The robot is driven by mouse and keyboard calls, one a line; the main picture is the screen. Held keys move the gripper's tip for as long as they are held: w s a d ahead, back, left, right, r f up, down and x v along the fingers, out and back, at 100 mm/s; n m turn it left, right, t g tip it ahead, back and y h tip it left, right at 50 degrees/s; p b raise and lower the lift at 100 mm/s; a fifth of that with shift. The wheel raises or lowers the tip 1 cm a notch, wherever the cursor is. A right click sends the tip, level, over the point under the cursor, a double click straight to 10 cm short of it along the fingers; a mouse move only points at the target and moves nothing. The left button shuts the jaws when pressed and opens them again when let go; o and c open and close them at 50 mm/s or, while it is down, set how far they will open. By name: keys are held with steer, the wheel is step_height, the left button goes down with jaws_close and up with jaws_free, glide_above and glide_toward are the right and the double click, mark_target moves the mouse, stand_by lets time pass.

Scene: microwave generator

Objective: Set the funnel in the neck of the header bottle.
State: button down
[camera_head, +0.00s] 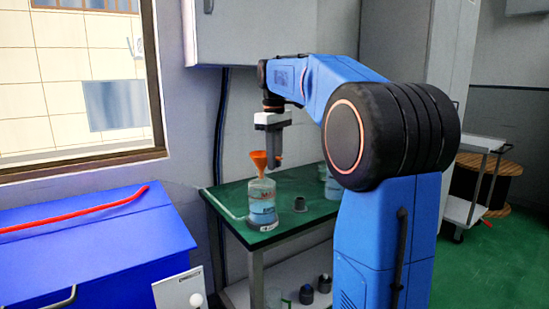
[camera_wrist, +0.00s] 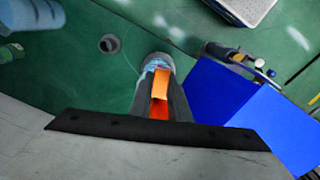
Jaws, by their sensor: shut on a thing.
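The orange funnel (camera_head: 259,161) is upright, directly above the header bottle (camera_head: 262,206), a clear bottle with blue liquid standing on the green table. The funnel's stem meets the top of the bottle; I cannot tell whether it is inside the neck. My gripper (camera_head: 274,159) points down beside the funnel, shut on its orange tab. In the wrist view my gripper (camera_wrist: 160,95) has the orange funnel (camera_wrist: 160,85) between its fingers, with part of the bottle (camera_wrist: 157,62) showing beyond. The neck is hidden there.
More blue bottles (camera_head: 332,187) stand at the table's right, partly behind my arm. A blue chest (camera_head: 95,250) with a red hose is at left. A grey wall cabinet (camera_head: 250,32) hangs above.

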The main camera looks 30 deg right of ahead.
steer(key=shift+f, duration=0.3)
steer(key=c, duration=1.6)
jaws_free()
